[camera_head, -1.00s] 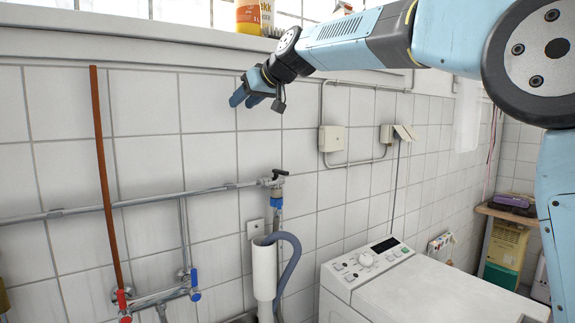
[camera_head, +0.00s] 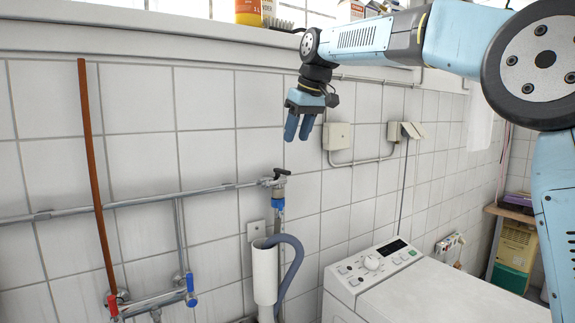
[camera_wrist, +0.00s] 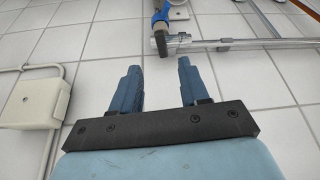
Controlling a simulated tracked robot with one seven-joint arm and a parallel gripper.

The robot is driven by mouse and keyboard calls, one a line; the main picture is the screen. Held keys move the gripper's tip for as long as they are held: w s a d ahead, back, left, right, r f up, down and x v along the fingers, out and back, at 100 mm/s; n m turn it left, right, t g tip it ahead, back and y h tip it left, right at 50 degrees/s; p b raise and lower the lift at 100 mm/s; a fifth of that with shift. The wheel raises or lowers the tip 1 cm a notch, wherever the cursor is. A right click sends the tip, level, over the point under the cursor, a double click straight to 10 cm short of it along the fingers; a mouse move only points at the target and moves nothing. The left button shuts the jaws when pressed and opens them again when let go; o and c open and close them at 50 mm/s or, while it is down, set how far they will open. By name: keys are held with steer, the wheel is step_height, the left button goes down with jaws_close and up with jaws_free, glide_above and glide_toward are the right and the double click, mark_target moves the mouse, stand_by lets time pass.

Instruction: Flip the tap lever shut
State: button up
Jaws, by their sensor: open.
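The tap has a small black lever (camera_head: 281,172) on top of a metal valve body at the right end of a horizontal wall pipe. In the wrist view the lever (camera_wrist: 178,41) shows just beyond the fingertips, near the top. My gripper (camera_head: 298,128) points down, above and slightly right of the tap, apart from it. In the wrist view my gripper (camera_wrist: 158,68) has its two blue fingers apart with nothing between them. A blue fitting (camera_head: 278,203) hangs below the valve.
A white standpipe (camera_head: 264,272) with a grey hose (camera_head: 292,260) stands below the tap. A washing machine (camera_head: 400,280) stands at the right. Red (camera_head: 113,305) and blue (camera_head: 190,284) handles sit lower left. A wall box (camera_head: 338,136) is right of my gripper.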

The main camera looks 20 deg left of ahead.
mark_target(286, 171)
steer(key=x, duration=1)
jaws_close()
